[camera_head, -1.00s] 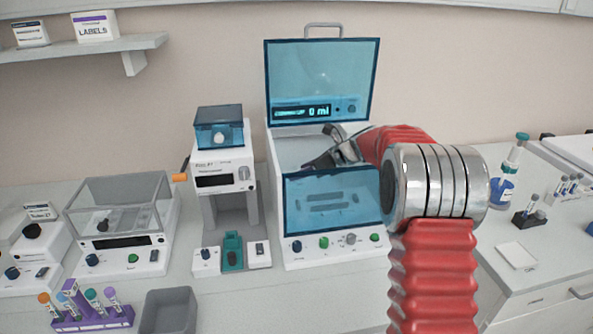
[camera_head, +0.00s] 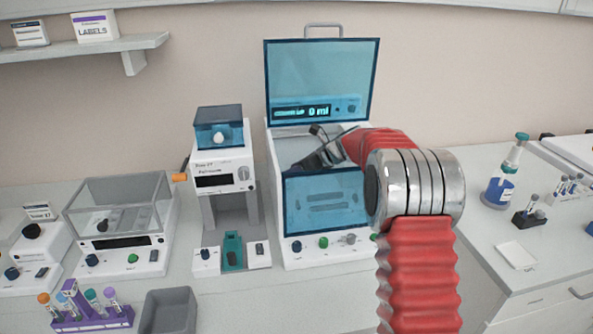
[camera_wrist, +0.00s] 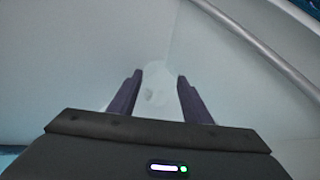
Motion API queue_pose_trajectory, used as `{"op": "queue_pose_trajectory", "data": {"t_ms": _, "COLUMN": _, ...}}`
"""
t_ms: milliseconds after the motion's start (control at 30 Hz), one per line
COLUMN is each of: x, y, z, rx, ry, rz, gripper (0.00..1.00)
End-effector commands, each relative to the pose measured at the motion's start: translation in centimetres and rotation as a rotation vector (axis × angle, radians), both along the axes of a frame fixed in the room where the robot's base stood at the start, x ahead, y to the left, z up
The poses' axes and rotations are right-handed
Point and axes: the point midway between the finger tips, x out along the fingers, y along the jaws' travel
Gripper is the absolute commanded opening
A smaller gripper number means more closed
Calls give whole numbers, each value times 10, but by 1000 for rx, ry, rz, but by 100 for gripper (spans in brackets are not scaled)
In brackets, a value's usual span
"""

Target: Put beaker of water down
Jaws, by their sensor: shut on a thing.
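My gripper (camera_head: 316,157) is inside the open white machine (camera_head: 276,190), behind its blue front panel (camera_head: 326,204) and below its raised blue lid (camera_head: 320,75). In the wrist view, the two dark fingers of my gripper (camera_wrist: 158,92) stand a little apart, shut on a pale, see-through thing (camera_wrist: 158,80), apparently the beaker. Its outline is faint, and I cannot tell its water level or whether it touches the surface below. In the head view I cannot make out the beaker. The display on the lid reads 0 ml.
A machine with a small blue cover (camera_head: 219,130) stands left of the open one. Further left is a clear-walled box (camera_head: 118,205). A grey bin (camera_head: 168,312) and a purple tube rack (camera_head: 92,318) are in front. A blue-labelled bottle (camera_head: 500,190) stands right.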

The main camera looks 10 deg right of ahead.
Motion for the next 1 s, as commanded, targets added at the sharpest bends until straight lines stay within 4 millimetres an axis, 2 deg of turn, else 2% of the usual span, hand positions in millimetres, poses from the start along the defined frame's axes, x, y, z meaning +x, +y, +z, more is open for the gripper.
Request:
{"op": "queue_pose_trajectory", "data": {"t_ms": 100, "x": 0, "y": 0, "z": -2, "rx": 0, "ry": 0, "rz": 0, "gripper": 12}}
{"op": "queue_pose_trajectory", "data": {"t_ms": 133, "x": 0, "y": 0, "z": -2, "rx": 0, "ry": 0, "rz": 0, "gripper": 45}}
{"op": "queue_pose_trajectory", "data": {"t_ms": 233, "x": 0, "y": 0, "z": -2, "rx": 0, "ry": 0, "rz": 0, "gripper": 52}}
{"op": "queue_pose_trajectory", "data": {"t_ms": 667, "x": -4, "y": -4, "z": 5, "rx": 0, "ry": 0, "rz": -1, "gripper": 52}}
{"op": "queue_pose_trajectory", "data": {"t_ms": 1000, "x": -33, "y": -33, "z": 37, "rx": -1, "ry": -1, "rz": -2, "gripper": 52}}
